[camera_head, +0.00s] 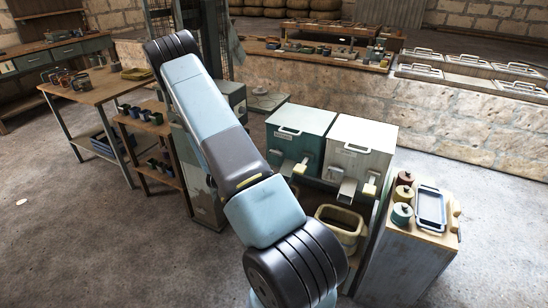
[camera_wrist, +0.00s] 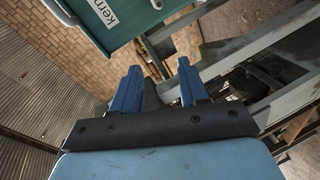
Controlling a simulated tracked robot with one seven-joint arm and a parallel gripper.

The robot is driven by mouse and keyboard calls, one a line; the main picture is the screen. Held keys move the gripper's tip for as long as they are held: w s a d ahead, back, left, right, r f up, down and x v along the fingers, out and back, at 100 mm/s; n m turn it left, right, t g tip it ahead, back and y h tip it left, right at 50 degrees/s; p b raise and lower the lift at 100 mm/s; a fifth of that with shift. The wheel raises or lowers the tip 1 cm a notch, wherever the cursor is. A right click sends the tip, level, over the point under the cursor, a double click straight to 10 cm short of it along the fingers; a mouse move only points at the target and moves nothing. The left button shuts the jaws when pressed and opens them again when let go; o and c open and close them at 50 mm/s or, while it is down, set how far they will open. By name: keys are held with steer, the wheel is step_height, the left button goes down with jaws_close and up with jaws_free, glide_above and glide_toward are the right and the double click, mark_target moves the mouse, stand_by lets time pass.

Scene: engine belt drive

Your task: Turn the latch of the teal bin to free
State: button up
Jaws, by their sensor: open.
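The teal bin (camera_head: 312,124) stands left of a white bin (camera_head: 362,135) in the head view, with a handle on its lid. A pale latch piece (camera_head: 302,165) shows low on its front, beside a grey spout (camera_head: 287,168); the latch's exact setting is too small to tell. In the wrist view, a teal panel (camera_wrist: 120,35) with a white label reading "kern..." fills the top, and a small pale part (camera_wrist: 157,4) is cut by the top edge. My gripper (camera_wrist: 160,66) has its blue fingers apart and empty, short of the panel. The head view does not show my gripper.
A cream tub (camera_head: 341,228) sits below the bins. A cabinet (camera_head: 408,250) at the right holds lidded pots (camera_head: 402,213) and a blue-rimmed tray (camera_head: 431,207). My arm covers the area left of the teal bin. The floor at front left is clear.

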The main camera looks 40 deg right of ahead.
mark_target(275, 154)
steer(key=s+d+f+n+h, duration=0.2)
steer(key=s+d+f+h, duration=0.1)
steer(key=s+f, duration=0.25)
steer(key=x, duration=1.4)
steer(key=shift+f, duration=0.25)
